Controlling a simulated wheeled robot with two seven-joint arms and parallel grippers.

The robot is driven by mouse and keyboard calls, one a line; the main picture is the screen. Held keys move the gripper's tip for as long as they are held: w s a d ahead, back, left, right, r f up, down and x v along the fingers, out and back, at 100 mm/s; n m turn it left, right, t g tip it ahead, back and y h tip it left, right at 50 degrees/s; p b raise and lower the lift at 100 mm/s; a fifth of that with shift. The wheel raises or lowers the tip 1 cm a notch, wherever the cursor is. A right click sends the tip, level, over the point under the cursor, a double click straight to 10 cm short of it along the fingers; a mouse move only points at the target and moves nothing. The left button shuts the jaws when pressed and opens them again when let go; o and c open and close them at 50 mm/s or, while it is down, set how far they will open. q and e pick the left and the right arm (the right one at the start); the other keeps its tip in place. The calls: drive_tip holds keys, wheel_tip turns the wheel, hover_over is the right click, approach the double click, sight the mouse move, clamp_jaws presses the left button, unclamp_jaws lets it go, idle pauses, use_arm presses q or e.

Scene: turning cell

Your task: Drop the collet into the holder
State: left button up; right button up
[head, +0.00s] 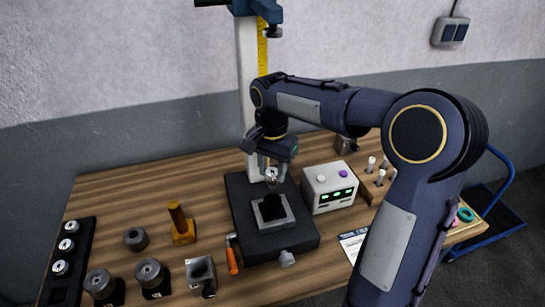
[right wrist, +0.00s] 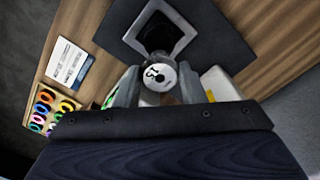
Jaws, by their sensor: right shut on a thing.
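My right gripper (head: 271,168) hangs over the dark base of the stand on the bench. It is shut on the collet (head: 271,179), a small light metal piece. In the right wrist view the collet (right wrist: 159,75) shows its round pale end with dark marks, between the two fingers (right wrist: 160,85). The holder (head: 272,211), a grey square frame with a dark opening, sits on the black base just in front of and below the collet. The holder (right wrist: 158,30) also shows beyond the collet in the right wrist view. The collet is apart from the holder in the head view. My left gripper is not in view.
The stand's column (head: 249,90) rises behind the gripper. A white box (head: 329,187) with green lights stands right of the base. An orange-handled tool (head: 232,255), a brass-coloured piece (head: 181,224) and several grey cylinders (head: 151,275) lie to the left. A wooden rack (head: 371,184) stands further right.

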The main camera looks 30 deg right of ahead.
sight(272, 185)
drive_tip(key=shift+d+f+b, duration=0.15)
drive_tip(key=shift+f+b, duration=0.15)
drive_tip(key=shift+f, duration=0.1)
drive_tip(key=shift+f+b, duration=2.15)
drive_tip(key=shift+f, duration=0.3)
drive_tip(key=shift+f+b, duration=0.4)
drive_tip(key=shift+f, duration=0.25)
drive_tip(key=shift+f, duration=0.45)
drive_tip(key=o, duration=1.1)
drive_tip(key=shift+o, duration=0.2)
wheel_tip(272, 185, up, 8)
drive_tip(key=shift+f, duration=0.2)
drive_tip(key=shift+r, duration=0.15)
